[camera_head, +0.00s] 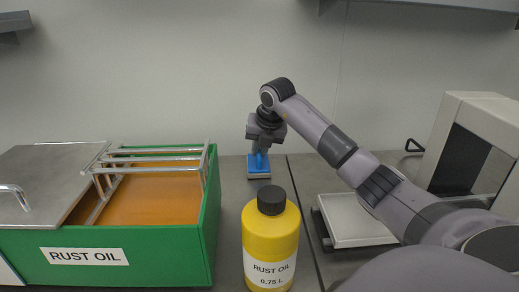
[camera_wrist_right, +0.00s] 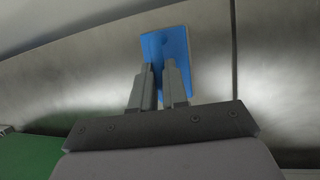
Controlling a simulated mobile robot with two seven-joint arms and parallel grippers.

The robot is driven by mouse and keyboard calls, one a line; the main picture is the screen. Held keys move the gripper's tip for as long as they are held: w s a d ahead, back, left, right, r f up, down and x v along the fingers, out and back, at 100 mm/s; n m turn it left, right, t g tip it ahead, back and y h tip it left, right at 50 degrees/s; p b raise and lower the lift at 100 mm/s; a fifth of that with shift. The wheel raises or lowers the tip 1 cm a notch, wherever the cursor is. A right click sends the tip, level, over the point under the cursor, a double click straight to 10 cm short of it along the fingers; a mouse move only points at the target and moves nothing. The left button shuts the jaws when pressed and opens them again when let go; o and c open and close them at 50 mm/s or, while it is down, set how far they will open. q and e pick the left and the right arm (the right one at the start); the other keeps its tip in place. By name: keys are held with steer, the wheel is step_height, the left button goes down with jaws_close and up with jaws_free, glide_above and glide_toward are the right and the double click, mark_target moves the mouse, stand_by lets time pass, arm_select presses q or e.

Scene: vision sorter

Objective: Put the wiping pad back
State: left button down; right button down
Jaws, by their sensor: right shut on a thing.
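The wiping pad is blue on top with a pale layer beneath (camera_head: 258,166). In the head view it is at the back of the grey counter, between the green box and the right arm's side. My right gripper (camera_head: 259,150) points down and is shut on the pad's upper part. In the right wrist view the blue pad (camera_wrist_right: 178,52) shows beyond the two fingers (camera_wrist_right: 162,78), which are close together on it. I cannot tell whether the pad touches the counter. My left gripper is not in view.
A green rust oil box (camera_head: 210,215) with orange liquid, a metal rack and a steel lid stands at left. A yellow rust oil bottle (camera_head: 270,245) with a black cap stands in front. A pale tray (camera_head: 352,222) and a grey-white machine (camera_head: 480,110) are at right.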

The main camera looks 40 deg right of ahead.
steer(key=c, duration=1.1)
jaws_free()
steer(key=shift+f, duration=0.1)
steer(key=shift+c, duration=0.2)
steer(key=shift+s+r, duration=0.15)
steer(key=shift+r, duration=0.4)
steer(key=p+v, duration=0.1)
steer(key=v, duration=1)
steer(key=shift+a+r, duration=0.1)
steer(key=shift+r, duration=0.05)
